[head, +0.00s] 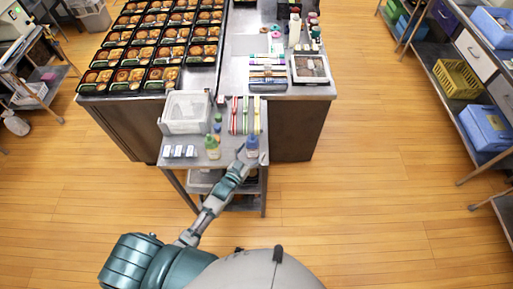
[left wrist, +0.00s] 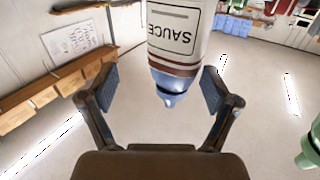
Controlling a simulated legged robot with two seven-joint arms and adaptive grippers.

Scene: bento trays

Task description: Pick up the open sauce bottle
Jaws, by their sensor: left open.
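A sauce bottle (head: 252,144) with a blue top stands near the right front corner of the small metal cart. In the left wrist view the white bottle (left wrist: 178,38), labelled SAUCE, appears upside down, with its blue top (left wrist: 170,82) between the fingers. My left gripper (head: 243,155) is at this bottle; its fingers (left wrist: 160,92) are spread, with visible gaps on both sides of the bottle. I cannot tell whether the top is open. My right gripper is in neither view.
A green bottle (head: 212,148) stands left of the sauce bottle on the cart (head: 196,160), and its green part shows in the left wrist view (left wrist: 312,150). A clear white bin (head: 187,112) and coloured strips (head: 245,115) lie behind. The counter (head: 300,91) carries bento trays (head: 150,50).

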